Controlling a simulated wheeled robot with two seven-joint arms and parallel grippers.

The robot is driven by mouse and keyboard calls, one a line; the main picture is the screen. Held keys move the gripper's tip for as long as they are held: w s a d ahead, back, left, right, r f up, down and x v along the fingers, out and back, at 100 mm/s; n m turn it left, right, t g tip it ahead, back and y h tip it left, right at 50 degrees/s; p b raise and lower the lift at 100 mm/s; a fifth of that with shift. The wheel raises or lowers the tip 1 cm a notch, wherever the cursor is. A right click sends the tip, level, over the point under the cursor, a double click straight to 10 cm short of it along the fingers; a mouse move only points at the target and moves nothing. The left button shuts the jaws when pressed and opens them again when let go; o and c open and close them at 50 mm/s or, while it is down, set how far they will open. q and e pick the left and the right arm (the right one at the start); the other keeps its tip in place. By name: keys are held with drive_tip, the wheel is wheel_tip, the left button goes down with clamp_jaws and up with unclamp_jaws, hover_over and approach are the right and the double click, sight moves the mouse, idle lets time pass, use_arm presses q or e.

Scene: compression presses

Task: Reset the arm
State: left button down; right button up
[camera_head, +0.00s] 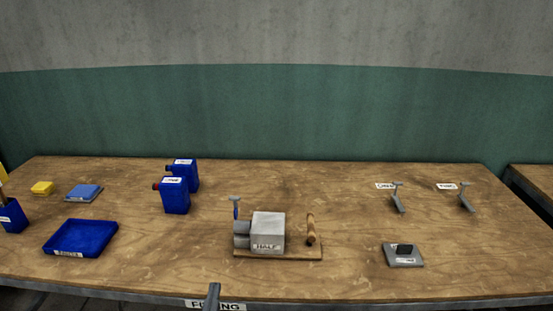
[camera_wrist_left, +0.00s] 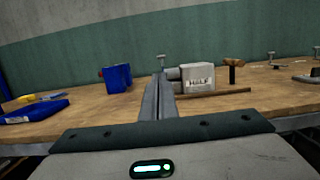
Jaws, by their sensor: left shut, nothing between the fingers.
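My left gripper (camera_wrist_left: 158,98) shows in the left wrist view with its two fingers together, shut and empty. In the head view only the tip of my left gripper (camera_head: 213,290) shows at the bottom edge, in front of the table's front edge. A grey press block (camera_head: 268,232) labelled "HALF" sits on a wooden base (camera_head: 285,254) beyond it, with a wooden-handled part at its right. The block (camera_wrist_left: 198,78) also shows in the left wrist view, just right of the fingers and apart from them. My right gripper is not in view.
Table space between the press and the back edge is free.

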use_arm(q)
wheel_tip(320, 180, down, 23)
drive_tip(key=s+d+m+g+h, duration=0.2)
drive_tip(key=m+g, duration=0.3)
drive_tip(key=m, duration=0.7)
drive_tip(key=s+a+f+m+g, duration=0.1)
drive_tip(key=s+f+m+g, duration=0.15)
drive_tip(key=f, duration=0.35)
drive_tip(key=s+f+m+g, duration=0.1)
drive_tip(key=s+f+m, duration=0.3)
drive_tip(key=f, duration=0.3)
drive_tip(key=s+a+f+m+g, duration=0.1)
drive_tip(key=s+f+m, duration=0.25)
drive_tip(key=f, duration=0.25)
drive_tip(key=s+a+f+m+g+y, duration=0.1)
drive_tip(key=s+a+f+m+g, duration=0.1)
drive_tip(key=s+f+m, duration=0.4)
drive_tip(key=s+a+f+m+g, duration=0.2)
drive_tip(key=s+f+g, duration=0.1)
drive_tip(key=s+f, duration=0.55)
drive_tip(key=s+a+f+m+g+y, duration=0.1)
drive_tip(key=s+a+f+m+g, duration=0.1)
drive_tip(key=s, duration=0.8)
drive_tip(key=s+a+f+m+g, duration=0.2)
drive_tip(key=s+a+f+m, duration=0.2)
drive_tip(key=s, duration=0.6)
drive_tip(key=shift+a+f+m+g+y, duration=0.4)
drive_tip(key=shift+a+m, duration=0.2)
drive_tip(key=shift+m, duration=0.5)
drive_tip(key=shift+d, duration=0.1)
